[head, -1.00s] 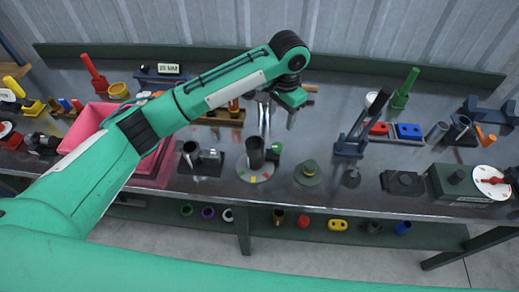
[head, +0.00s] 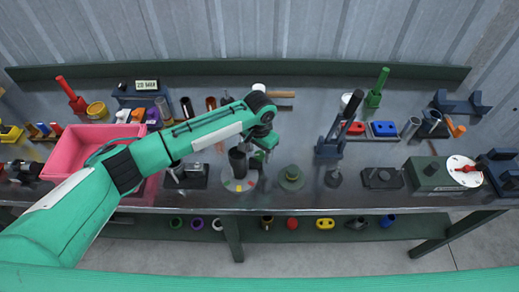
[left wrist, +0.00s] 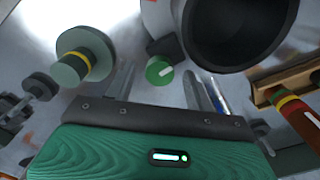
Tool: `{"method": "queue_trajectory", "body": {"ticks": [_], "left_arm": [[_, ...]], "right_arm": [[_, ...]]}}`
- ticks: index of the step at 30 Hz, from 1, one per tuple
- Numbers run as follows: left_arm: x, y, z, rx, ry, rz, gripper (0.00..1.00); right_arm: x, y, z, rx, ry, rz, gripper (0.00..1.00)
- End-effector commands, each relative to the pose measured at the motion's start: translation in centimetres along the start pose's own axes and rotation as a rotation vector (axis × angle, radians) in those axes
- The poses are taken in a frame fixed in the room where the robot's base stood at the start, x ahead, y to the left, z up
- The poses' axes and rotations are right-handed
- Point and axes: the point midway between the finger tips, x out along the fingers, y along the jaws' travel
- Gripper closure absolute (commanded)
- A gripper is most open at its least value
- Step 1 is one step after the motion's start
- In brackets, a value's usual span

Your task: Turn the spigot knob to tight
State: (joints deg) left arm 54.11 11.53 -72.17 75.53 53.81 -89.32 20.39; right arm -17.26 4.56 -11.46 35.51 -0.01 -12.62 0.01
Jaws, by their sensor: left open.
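A dark upright cylinder (head: 238,163) stands on a pale round plate with coloured marks in the head view. It shows as a large dark open tube (left wrist: 240,35) at the top of the left wrist view. Beside it is a small green knob (left wrist: 160,71) with a white mark, on a dark block. My left gripper (head: 263,154) is low, just right of the cylinder. In the left wrist view its open fingers (left wrist: 163,85) lie on either side of the knob, with a gap; contact cannot be told. My right gripper is out of view.
A green stepped disc (head: 291,179) stands right of the plate, and a dark double fitting (head: 186,176) stands left. A pink bin (head: 82,151) is under my left arm. A dark blue lever stand (head: 332,146) and a green box with a dial (head: 432,174) are further right.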

Motion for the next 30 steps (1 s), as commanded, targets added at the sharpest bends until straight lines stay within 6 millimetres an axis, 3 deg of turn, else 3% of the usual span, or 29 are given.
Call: {"method": "queue_trajectory", "body": {"ticks": [10, 17, 18, 30], "left_arm": [[0.53, 0.03, 0.03, 0.001, 0.0, 0.0, 0.46], [0.49, 0.02, 0.02, 0.001, 0.0, 0.0, 0.89], [0.49, 0.02, 0.01, 0.001, 0.0, 0.0, 0.91], [0.42, -0.02, 0.0, 0.132, -0.001, -0.001, 0.9]], "right_arm": [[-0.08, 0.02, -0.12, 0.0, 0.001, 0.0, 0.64], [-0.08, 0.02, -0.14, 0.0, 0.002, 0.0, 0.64], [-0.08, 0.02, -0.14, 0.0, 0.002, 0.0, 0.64], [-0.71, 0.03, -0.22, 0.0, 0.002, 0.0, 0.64]]}}
